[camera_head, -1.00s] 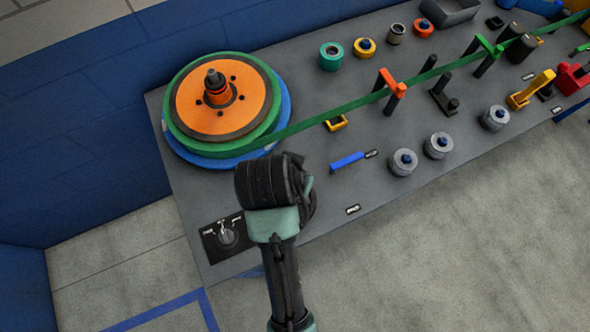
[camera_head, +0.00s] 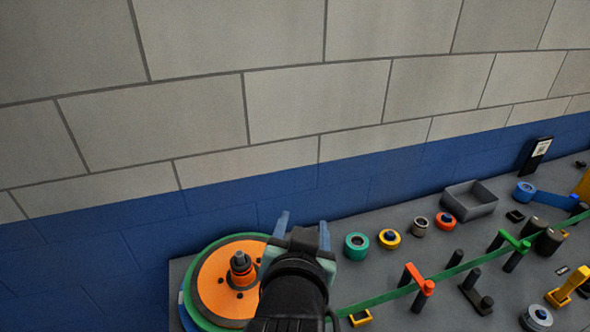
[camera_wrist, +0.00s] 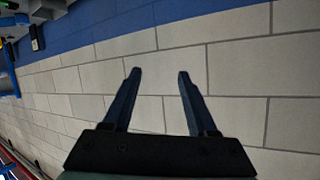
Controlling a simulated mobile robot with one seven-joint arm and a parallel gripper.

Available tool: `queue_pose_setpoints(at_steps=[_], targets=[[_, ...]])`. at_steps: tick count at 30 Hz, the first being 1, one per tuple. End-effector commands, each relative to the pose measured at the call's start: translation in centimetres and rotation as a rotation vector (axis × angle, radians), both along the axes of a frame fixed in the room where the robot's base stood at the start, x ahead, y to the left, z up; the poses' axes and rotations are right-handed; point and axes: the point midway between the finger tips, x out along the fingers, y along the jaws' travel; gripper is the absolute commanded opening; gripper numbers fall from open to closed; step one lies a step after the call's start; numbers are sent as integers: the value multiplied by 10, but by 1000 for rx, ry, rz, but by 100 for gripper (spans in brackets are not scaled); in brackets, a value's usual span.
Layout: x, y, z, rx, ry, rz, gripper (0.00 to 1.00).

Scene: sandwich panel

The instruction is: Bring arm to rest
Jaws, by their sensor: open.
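My gripper (camera_head: 303,222) is raised in front of the orange and green reel in the head view, with its fingers pointing away toward the wall. In the wrist view my gripper (camera_wrist: 158,75) shows two dark fingers spread apart with nothing between them. The arm hides part of the reel's right side and part of the panel in the head view.
The reel (camera_head: 222,283) stands at the panel's left end. A green strap (camera_head: 385,296) runs right past an orange guide (camera_head: 416,278). Several rollers, such as a green one (camera_head: 357,246), and a grey tray (camera_head: 470,201) stand behind. The wall (camera_head: 310,95) rises behind the panel.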

Motion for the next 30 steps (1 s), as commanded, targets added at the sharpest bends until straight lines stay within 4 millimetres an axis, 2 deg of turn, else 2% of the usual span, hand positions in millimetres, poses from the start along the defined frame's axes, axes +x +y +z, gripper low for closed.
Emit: queue_pose_setpoints(at_steps=[1,3,5,6,9,12,15,18,21,30], targets=[[6,1,40,-18,-117,18,58],[9,3,94,-51,-277,38,58],[5,5,140,-80,-412,51,58],[-1,6,170,-101,-504,57,58],[-24,8,241,-154,-724,63,58],[-54,10,297,-201,-914,57,58],[-82,11,335,-237,-1054,47,58],[-100,11,356,-258,-1139,38,58],[-109,11,365,-269,-1176,33,58],[-110,11,365,-269,-1177,33,58]])
